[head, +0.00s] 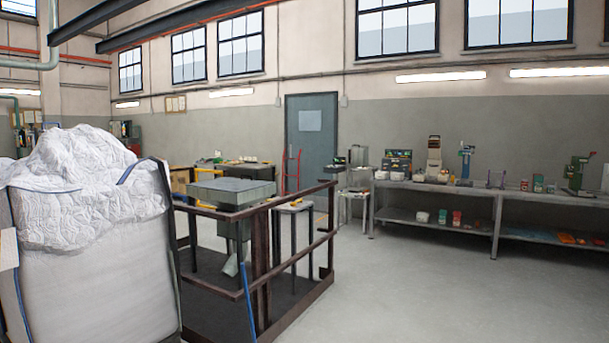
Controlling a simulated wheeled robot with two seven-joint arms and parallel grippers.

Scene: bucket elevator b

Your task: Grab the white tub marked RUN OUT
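I cannot make out a tub with the marking RUN OUT; any lettering is too small to read. A small white item (422,216) sits on the lower shelf of the long grey bench, and whether it is a tub I cannot tell. A pale white object (605,178) is cut off by the right edge, on top of the bench. Neither of my grippers shows in the head view.
A big white bulk bag (95,240) fills the left foreground. A brown-railed platform (262,265) with a grey box-topped stand (232,191) is beside it. The grey bench (470,190) lines the right wall. Open floor (430,295) lies before it. A grey door (312,140) is behind.

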